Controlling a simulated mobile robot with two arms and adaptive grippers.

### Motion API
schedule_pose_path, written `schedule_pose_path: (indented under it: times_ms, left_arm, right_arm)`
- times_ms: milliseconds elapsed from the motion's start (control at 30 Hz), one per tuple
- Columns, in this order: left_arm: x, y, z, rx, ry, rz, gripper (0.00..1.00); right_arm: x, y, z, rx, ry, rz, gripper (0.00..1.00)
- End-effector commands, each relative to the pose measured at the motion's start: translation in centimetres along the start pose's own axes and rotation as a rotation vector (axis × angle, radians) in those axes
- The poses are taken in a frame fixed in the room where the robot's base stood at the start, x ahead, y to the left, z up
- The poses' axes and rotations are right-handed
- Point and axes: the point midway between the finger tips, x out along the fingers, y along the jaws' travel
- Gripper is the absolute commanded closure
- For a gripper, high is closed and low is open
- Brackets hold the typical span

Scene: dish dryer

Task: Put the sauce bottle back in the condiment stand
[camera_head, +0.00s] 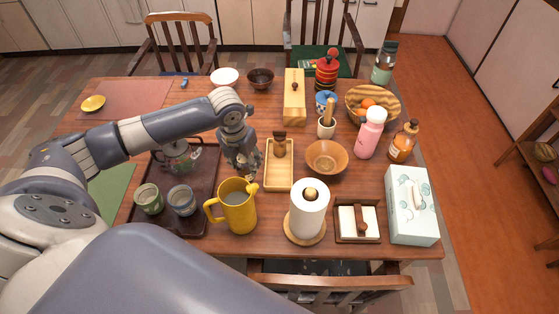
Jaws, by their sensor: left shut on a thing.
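My left gripper (247,169) reaches in from the left and points down, just behind the yellow pitcher (238,212). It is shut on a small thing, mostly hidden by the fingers. A yellow part (252,188) shows below the fingertips, by the pitcher's rim. This seems to be the sauce bottle; whether it touches the pitcher I cannot tell. The condiment stand seems to be the light wooden tray (279,181), right of the gripper. My right gripper is out of view.
A dark tray (208,165) with a teapot and cups lies left, under my arm. A paper towel roll (308,210), wooden bowl (326,158), pink bottle (370,134) and amber bottle (403,143) stand right. A tissue box (411,205) sits at the right edge.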

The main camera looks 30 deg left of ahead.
Motion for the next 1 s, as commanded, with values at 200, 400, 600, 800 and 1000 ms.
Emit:
schedule_pose_path:
  times_ms: [200,400,600,800,1000]
  left_arm:
    - [0.6,-3.5,3.0,0.001,-0.002,-0.004,0.9]
    - [1.3,-5.9,5.1,0.001,0.0,-0.002,0.9]
    - [1.7,-6.8,6.0,0.0,-0.001,0.0,0.9]
    - [2.2,-7.5,6.4,0.0,0.003,0.001,0.9]
    - [4.4,-7.5,6.0,0.0,0.002,0.0,0.9]
  right_arm:
    - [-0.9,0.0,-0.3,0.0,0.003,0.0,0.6]
    - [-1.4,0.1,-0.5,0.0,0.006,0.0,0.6]
    - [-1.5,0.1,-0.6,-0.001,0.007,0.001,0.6]
    - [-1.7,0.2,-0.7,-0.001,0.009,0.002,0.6]
    - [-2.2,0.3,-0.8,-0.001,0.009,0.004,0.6]
